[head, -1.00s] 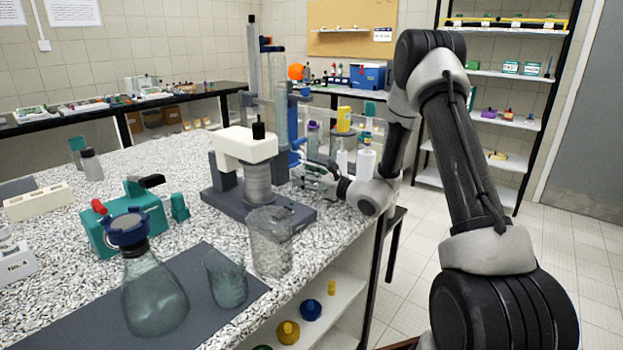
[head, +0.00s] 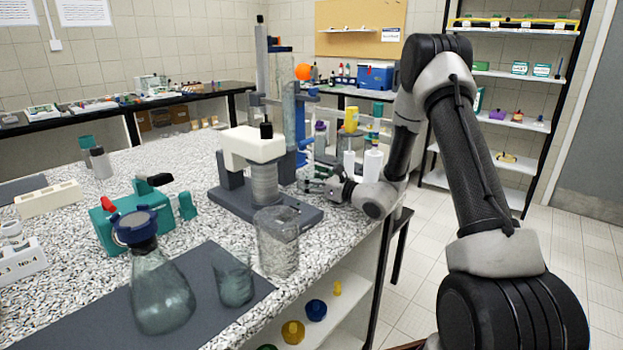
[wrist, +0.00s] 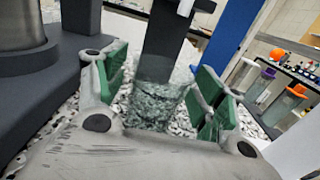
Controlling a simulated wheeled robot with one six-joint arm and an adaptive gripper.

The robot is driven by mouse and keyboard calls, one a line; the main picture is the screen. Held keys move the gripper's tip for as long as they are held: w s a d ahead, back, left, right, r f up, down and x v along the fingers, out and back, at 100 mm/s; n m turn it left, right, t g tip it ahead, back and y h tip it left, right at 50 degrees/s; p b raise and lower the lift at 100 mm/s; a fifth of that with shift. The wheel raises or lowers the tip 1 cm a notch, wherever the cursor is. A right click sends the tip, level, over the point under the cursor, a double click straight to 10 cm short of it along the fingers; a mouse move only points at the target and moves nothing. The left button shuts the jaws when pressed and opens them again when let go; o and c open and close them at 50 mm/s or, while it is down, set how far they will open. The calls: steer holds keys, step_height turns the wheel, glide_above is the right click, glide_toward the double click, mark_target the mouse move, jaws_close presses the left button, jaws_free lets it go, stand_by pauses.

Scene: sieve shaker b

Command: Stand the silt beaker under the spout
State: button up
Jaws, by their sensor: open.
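My gripper (head: 312,184) is open, low beside the right side of the sieve shaker (head: 250,145). In the wrist view its green-padded fingers (wrist: 160,88) stand apart, with a clear glass beaker (wrist: 154,108) in the gap. The beaker looks upright, and I cannot tell whether either pad touches it. I take it for the silt beaker; no label shows. A dark upright post (wrist: 164,45) rises behind it. I cannot make out the spout clearly. The shaker's metal cylinder (wrist: 22,25) is at the left of the wrist view.
A teal device (head: 125,232) is at the left. White bottles (head: 371,164) stand behind my gripper.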

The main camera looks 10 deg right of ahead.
steer(key=v, duration=2.1)
